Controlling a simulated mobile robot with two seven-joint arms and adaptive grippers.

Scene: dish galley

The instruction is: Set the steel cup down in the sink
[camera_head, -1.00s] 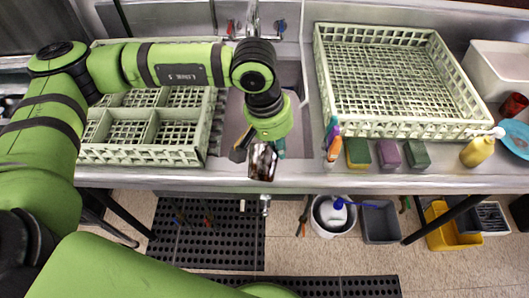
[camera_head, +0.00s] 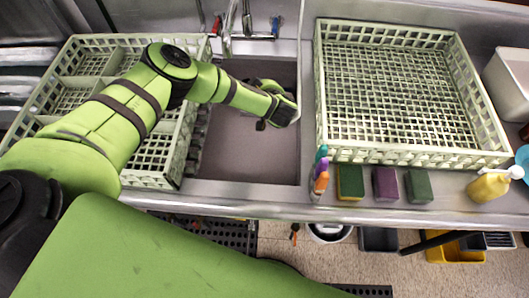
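The grey sink basin (camera_head: 240,150) is in the middle of the head view, between two racks. My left arm comes in from the left and its end is over the sink. The dark parts of my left gripper (camera_head: 263,124) show only in small pieces beside and behind the green wrist. I cannot see its fingertips, or whether it is open or shut. I cannot make out the steel cup; the wrist may hide it. My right gripper is out of view.
A divided pale rack (camera_head: 170,160) stands left of the sink and an open mesh rack (camera_head: 322,120) stands right. The faucet (camera_head: 227,45) is at the sink's back. Markers, sponges (camera_head: 349,182) and a yellow bottle (camera_head: 487,188) line the front right edge. The sink's front area is bare.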

